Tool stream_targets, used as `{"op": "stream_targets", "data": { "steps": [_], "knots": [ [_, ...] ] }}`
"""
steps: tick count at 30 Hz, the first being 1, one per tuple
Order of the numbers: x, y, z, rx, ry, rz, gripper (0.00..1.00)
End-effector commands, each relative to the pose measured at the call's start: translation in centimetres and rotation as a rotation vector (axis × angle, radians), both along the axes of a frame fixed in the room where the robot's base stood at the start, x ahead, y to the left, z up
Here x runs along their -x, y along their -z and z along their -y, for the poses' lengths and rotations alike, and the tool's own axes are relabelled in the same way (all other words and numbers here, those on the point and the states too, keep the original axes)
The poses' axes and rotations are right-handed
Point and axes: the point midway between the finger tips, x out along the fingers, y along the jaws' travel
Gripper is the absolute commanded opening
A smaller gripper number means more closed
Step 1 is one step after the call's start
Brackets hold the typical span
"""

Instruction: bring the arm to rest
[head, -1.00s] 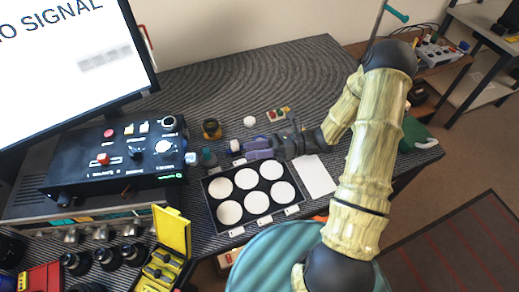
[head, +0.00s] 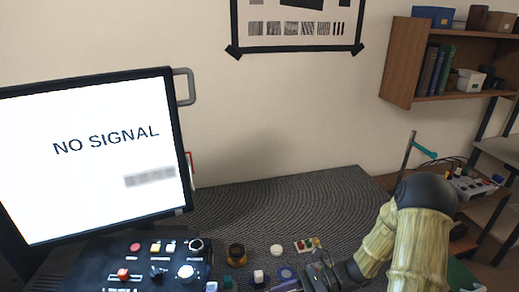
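My gripper (head: 290,283) is at the bottom edge of the head view, low over the dark ribbed table (head: 275,210). Its purple fingers are partly cut off by the frame, so I cannot tell whether they are open or shut. My arm comes in from the lower right. A small white-topped piece (head: 258,278) is just left of the gripper. The tray with white round pads is out of view now.
A black control box (head: 150,270) with knobs and a monitor (head: 95,155) reading NO SIGNAL stand at left. A brass-coloured ring (head: 236,253), a white disc (head: 277,250) and a small button panel (head: 306,245) lie behind the gripper. The table's back is clear.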

Motion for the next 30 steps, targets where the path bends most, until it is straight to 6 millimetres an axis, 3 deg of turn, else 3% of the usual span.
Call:
{"op": "stream_targets", "data": {
  "steps": [6,12,21,27,30],
  "knots": [
    [4.3,-1.4,1.1,0.287,-0.331,0.324,0.56],
    [6.2,-2.9,3.9,0.505,-0.641,0.645,0.56],
    [5.8,-7.5,7.5,0.758,-1.121,1.164,0.56],
    [4.7,-11.1,8.4,0.865,-1.384,1.462,0.56],
    [4.4,-11.8,8.5,0.887,-1.439,1.526,0.56]
  ]
}}
